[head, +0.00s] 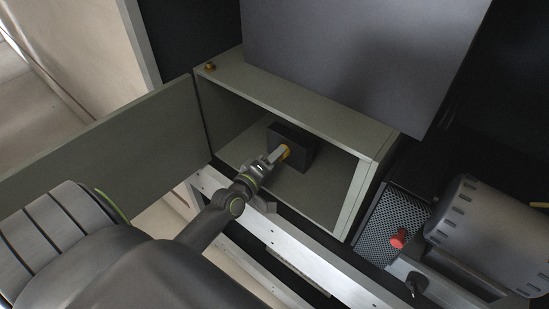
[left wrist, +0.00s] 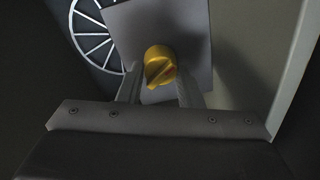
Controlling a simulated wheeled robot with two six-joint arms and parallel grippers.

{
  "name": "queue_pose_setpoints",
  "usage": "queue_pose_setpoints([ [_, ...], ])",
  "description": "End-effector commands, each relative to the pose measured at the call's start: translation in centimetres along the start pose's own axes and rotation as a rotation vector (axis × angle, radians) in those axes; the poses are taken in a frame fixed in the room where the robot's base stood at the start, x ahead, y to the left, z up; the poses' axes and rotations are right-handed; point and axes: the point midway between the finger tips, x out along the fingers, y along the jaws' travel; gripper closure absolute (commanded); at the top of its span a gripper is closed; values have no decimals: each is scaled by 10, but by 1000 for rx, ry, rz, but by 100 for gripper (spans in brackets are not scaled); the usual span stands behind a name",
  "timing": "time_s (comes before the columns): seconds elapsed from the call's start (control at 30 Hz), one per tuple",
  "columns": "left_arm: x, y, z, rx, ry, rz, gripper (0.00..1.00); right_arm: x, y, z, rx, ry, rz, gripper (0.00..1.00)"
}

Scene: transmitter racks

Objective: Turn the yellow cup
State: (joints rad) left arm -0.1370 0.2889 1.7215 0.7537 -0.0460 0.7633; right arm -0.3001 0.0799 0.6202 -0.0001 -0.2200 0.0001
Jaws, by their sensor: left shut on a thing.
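The yellow cup (head: 285,152) is a small round knob on the front of a dark box (head: 303,142) inside an open grey-green cabinet. In the left wrist view the yellow cup (left wrist: 159,67) shows a raised ridge across its face, slightly tilted. My left gripper (head: 277,156) reaches into the cabinet and is shut on the yellow cup. In the left wrist view its two fingers (left wrist: 160,92) stand on either side of the cup. The fingers partly hide the cup in the head view. My right gripper is not in view.
The cabinet door (head: 110,165) stands open to the left. The cabinet's right wall (head: 358,200) and top edge (head: 300,104) bound the opening. A white rail (head: 320,262) runs below it. A red knob (head: 399,238) and a grey cylindrical unit (head: 490,235) are at the right.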

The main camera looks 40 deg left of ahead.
Motion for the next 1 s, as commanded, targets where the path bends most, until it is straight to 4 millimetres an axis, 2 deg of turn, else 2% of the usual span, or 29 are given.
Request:
queue_pose_setpoints([
  [0.5, 0, -1, 2, 431, 18, 12, 90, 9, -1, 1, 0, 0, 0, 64],
  [1.0, -1, -1, 2, 592, 24, 17, 90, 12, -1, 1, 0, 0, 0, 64],
])
